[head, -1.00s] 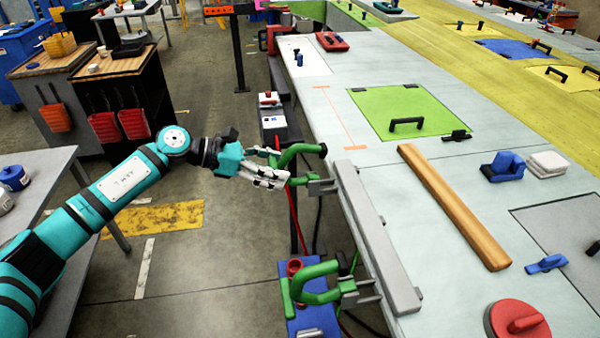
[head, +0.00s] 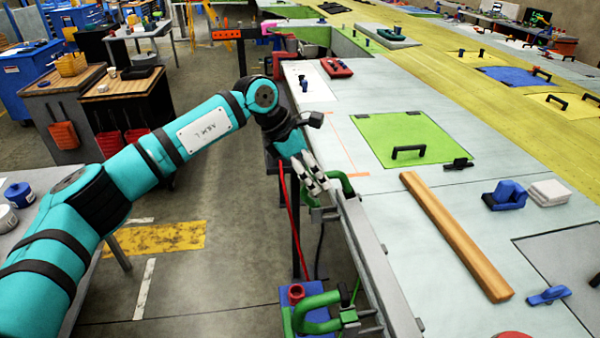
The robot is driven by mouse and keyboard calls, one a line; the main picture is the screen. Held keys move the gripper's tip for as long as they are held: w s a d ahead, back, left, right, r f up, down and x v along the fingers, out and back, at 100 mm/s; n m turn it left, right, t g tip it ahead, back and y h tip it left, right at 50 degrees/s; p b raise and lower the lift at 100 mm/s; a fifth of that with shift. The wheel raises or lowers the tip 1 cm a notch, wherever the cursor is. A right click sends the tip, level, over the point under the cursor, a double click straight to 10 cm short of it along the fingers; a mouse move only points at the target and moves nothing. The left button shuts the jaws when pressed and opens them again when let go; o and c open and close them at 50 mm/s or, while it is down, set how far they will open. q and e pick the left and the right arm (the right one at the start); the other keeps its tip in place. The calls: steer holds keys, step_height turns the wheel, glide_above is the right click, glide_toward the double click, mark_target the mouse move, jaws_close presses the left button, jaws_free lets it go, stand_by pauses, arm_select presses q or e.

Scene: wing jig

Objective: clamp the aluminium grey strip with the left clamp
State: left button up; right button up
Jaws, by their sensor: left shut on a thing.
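The aluminium grey strip (head: 385,270) lies along the table's near left edge. The far green clamp, which I take as the left clamp (head: 346,183), sits at the strip's far end, mostly hidden behind my left gripper (head: 319,188). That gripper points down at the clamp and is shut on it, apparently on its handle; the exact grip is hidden. Whether the clamp presses on the strip cannot be told. A second green clamp (head: 318,325) stands at the strip's near end, its lower part cut off by the picture's bottom edge. My right gripper is not in view.
A wooden bar (head: 455,235) lies right of the strip. A green panel (head: 410,140) with a black handle lies beyond it. The floor left of the table is open.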

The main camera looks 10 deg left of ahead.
mark_target(328, 172)
arm_select(q)
steer(key=shift+d+f+b, duration=0.2)
steer(key=shift+d+b, duration=0.1)
steer(key=shift+d, duration=0.2)
steer(key=shift+d+f+b, duration=0.2)
steer(key=shift+d+b, duration=0.05)
steer(key=shift+d, duration=0.2)
steer(key=shift+w+d+f+b, duration=0.25)
steer(key=shift+d+b, duration=0.1)
steer(key=shift+d, duration=0.3)
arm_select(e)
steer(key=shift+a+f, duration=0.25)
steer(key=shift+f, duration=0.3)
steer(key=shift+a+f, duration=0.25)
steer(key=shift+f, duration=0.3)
arm_select(q)
steer(key=shift+a, duration=0.1)
steer(key=o, duration=1.7)
steer(key=shift+w, duration=0.15)
steer(key=shift+r, duration=0.15)
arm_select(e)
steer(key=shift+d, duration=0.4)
arm_select(q)
steer(key=shift+r, duration=0.1)
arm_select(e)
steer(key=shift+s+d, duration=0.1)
